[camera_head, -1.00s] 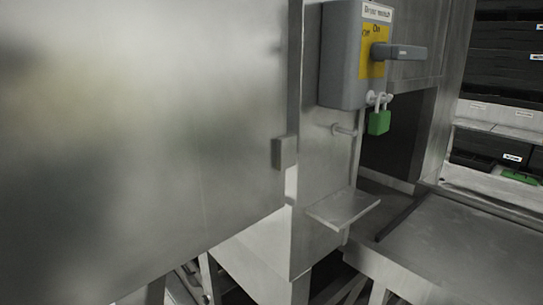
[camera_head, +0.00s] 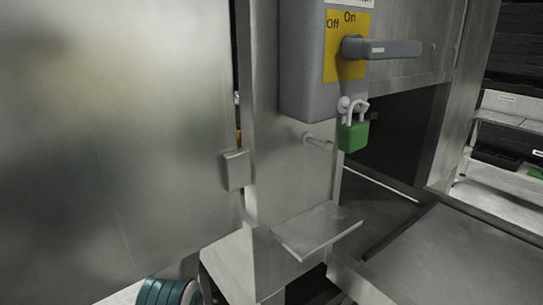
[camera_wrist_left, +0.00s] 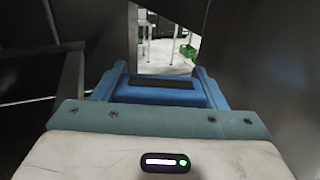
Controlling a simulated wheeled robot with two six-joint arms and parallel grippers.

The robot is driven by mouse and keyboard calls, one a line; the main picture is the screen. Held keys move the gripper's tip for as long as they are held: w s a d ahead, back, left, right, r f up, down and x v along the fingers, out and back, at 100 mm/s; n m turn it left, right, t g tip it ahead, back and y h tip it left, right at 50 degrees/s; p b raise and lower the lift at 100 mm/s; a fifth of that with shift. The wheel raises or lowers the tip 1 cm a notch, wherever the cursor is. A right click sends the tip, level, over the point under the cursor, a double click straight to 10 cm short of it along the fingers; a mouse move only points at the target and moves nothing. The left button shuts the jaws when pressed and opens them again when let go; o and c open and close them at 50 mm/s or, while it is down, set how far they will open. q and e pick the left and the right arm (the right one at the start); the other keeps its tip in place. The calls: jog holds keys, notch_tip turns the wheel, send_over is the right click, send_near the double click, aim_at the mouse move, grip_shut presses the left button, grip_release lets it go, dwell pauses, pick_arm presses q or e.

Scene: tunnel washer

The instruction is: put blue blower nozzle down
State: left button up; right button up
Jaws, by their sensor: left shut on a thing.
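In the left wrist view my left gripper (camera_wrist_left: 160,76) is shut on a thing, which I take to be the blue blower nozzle. Blue parts with a dark pad fill the space ahead of the white wrist body. I cannot tell which of that blue is nozzle and which is finger. In the head view a teal ribbed part of my own arm shows at the bottom left edge; the gripper and nozzle are not visible there. My right gripper is in neither view.
A small empty metal shelf (camera_head: 318,230) juts from the post under the grey switch box (camera_head: 300,60). A green padlock (camera_head: 354,136) hangs from the box. A large metal panel (camera_head: 110,130) fills the left. A flat metal surface (camera_head: 450,260) lies at lower right.

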pick_arm(q)
jog(key=f, duration=0.2)
jog(key=a+f, duration=0.1)
jog(key=f, duration=0.1)
jog(key=shift+s+a+p, duration=0.1)
jog(key=shift+s+p, duration=0.25)
jog(key=f, duration=0.3)
jog(key=shift+w+d+f+p, duration=0.1)
jog(key=shift+d+f+p, duration=0.2)
jog(key=shift+f, duration=0.1)
jog(key=shift+a+f, duration=0.15)
jog(key=shift+f, duration=0.15)
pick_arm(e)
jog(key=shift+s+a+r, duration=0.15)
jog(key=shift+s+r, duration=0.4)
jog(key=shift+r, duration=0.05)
pick_arm(q)
jog(key=o, duration=1)
jog(key=shift+f, duration=0.15)
jog(key=shift+o, duration=0.4)
